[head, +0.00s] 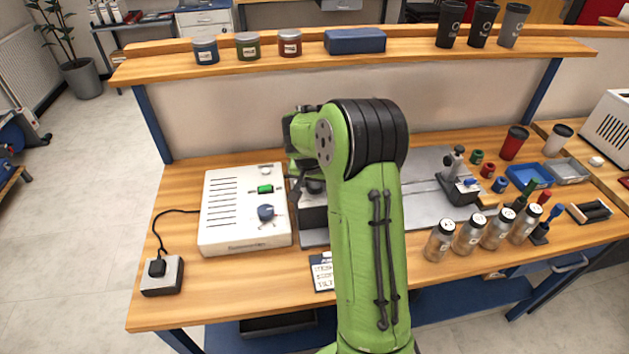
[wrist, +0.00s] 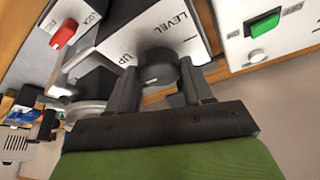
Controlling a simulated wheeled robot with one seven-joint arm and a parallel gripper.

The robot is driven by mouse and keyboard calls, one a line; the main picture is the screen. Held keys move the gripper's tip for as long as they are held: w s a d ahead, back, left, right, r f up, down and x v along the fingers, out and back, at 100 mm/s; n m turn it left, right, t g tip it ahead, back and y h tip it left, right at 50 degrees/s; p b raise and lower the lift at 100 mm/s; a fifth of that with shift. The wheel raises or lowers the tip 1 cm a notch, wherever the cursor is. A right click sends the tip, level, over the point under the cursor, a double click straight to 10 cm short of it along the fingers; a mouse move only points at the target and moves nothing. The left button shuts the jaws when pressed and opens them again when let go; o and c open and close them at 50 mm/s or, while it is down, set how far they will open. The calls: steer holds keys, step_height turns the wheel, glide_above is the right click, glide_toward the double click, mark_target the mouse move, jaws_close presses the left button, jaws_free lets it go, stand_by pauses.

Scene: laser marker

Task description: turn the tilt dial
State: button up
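The tilt dial is a dark round knob (wrist: 157,68) on a pale panel marked LEVEL and UP in the wrist view. My gripper (wrist: 160,78) has one finger on each side of this dial. The fingertips reach down close to the panel. The gap between the fingers is about as wide as the knob, and I cannot tell whether they touch it. In the head view my own green arm covers most of the machine, and the dial is hidden there.
A red switch (wrist: 63,32) marked LOCK is left of the dial. A white control box (head: 225,210) with a green switch (head: 265,189) and a blue-grey knob (head: 266,212) stands left of my arm. Several jars (head: 470,234) stand to the right. A shelf (head: 270,60) runs behind.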

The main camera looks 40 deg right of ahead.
steer(key=c, duration=0.4)
steer(key=shift+n, duration=0.3)
steer(key=n+t+y, duration=0.1)
steer(key=n, duration=0.2)
steer(key=shift+d+n, duration=0.15)
steer(key=shift+n, duration=0.25)
steer(key=n+y, duration=0.1)
steer(key=n, duration=0.2)
steer(key=shift+s+d+n+t+y, duration=0.1)
steer(key=shift+n+t+y, duration=0.2)
steer(key=shift+y, duration=0.1)
steer(key=n+y, duration=0.1)
steer(key=n, duration=0.1)
steer(key=n+y, duration=0.1)
steer(key=n, duration=0.2)
steer(key=shift+d+p, duration=0.15)
steer(key=shift+p, duration=0.15)
steer(key=shift+n+g+y+p, duration=0.3)
steer(key=shift+n+y+p, duration=0.1)
steer(key=shift+n, duration=0.8)
steer(key=shift+n+g+y+p, duration=0.3)
steer(key=shift+n+y, duration=0.1)
steer(key=shift+n, duration=0.8)
